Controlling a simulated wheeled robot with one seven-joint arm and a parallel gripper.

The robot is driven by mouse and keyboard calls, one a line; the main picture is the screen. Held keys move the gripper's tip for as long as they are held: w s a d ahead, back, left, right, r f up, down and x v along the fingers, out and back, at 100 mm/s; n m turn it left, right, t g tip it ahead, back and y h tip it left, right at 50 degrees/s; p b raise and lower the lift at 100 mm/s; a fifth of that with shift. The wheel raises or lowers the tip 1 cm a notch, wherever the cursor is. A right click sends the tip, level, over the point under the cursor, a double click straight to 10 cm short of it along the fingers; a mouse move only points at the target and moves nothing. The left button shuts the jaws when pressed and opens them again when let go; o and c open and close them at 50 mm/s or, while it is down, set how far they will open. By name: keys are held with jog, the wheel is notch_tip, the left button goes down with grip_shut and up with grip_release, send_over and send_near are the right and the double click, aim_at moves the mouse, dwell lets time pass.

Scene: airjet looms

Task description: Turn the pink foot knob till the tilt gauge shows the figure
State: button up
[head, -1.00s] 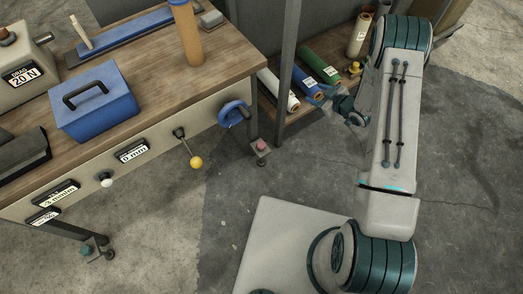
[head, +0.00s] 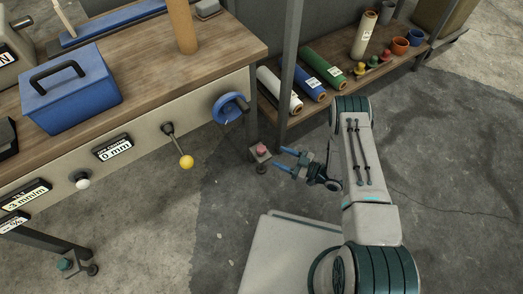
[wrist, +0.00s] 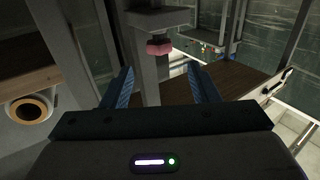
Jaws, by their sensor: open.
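The pink foot knob (head: 262,149) sits on a small bracket at the foot of the bench's near right leg. In the wrist view the pink knob (wrist: 159,48) hangs ahead of my fingers, beyond and above the gap between them. My gripper (head: 282,162) is open and empty, a short way right of the knob with its fingers pointing at it. In the wrist view both blue fingers of my gripper (wrist: 162,88) stand apart. A gauge plate (head: 24,197) on the bench front reads about -3 mm/m. A second plate (head: 14,223) below it is partly cut off and hard to read.
The bench front carries a blue handwheel (head: 230,107), a yellow-knobbed lever (head: 186,161), a white knob (head: 82,181) and a 0 mm plate (head: 114,149). A teal foot knob (head: 65,265) is at the left leg. A shelf with rolls (head: 322,76) stands behind.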

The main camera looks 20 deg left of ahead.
aim_at(261, 148)
jog(key=a+b, duration=0.1)
jog(key=a, duration=0.1)
jog(key=w+a, duration=0.1)
jog(key=a, duration=0.2)
jog(key=a+b, duration=0.1)
jog(key=a, duration=0.2)
jog(key=shift+w+f+b, duration=0.1)
jog(key=shift+w+b, duration=0.1)
jog(key=shift+b, duration=0.1)
jog(key=shift+w+a, duration=0.15)
jog(key=shift+a, duration=0.5)
jog(key=c, duration=1)
